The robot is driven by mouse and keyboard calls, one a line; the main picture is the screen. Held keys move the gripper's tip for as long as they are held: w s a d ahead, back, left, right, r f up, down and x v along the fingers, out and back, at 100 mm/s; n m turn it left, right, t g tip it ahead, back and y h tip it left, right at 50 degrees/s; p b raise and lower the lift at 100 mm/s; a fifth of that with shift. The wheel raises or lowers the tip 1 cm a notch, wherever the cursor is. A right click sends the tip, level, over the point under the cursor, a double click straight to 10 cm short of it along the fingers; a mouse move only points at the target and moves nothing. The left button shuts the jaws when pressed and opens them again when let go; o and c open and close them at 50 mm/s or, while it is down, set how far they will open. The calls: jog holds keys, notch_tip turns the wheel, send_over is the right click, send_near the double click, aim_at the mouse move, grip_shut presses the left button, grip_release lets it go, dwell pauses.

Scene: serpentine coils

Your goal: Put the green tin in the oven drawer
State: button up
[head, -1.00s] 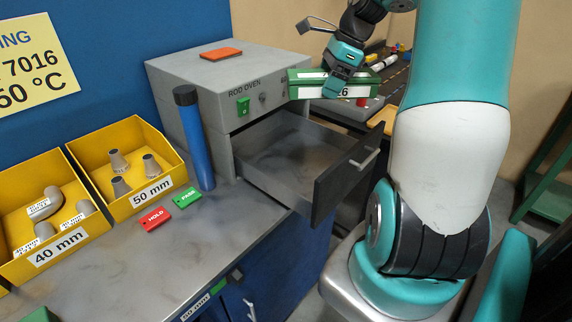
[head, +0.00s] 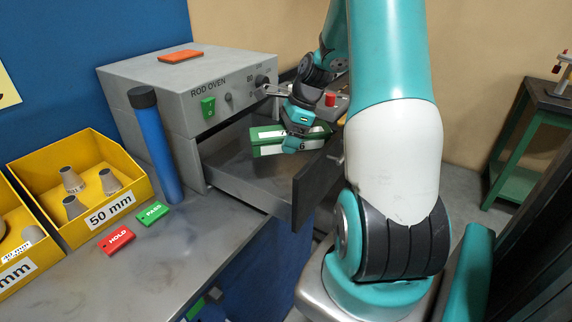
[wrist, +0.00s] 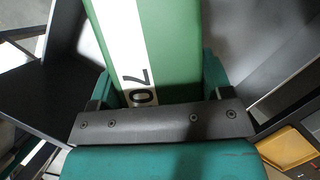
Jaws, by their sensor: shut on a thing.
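The green tin (head: 268,142) has a white label band and is held by my gripper (head: 296,126). In the head view the tin is at the far end of the open oven drawer (head: 238,178), over or just inside its opening; I cannot tell whether it touches the drawer floor. In the wrist view the tin (wrist: 150,45) lies between the fingers of my gripper (wrist: 158,88), with digits showing on its label. The grey drawer is pulled out and its dark front panel (head: 312,187) faces my arm. Part of the tin is hidden by my gripper.
The grey rod oven (head: 190,90) has an orange block (head: 186,56) on top. A blue tube (head: 158,150) stands beside it. Yellow bins (head: 88,180) and the red HOLD tag (head: 117,240) and green PASS tag (head: 151,213) are on the bench. The near part of the drawer is empty.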

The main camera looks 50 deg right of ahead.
aim_at(282, 174)
notch_tip(282, 174, down, 8)
jog(key=shift+f, duration=0.2)
jog(key=shift+f, duration=0.15)
dwell(0.4)
jog(key=o, duration=1.5)
jog(key=shift+c, duration=0.2)
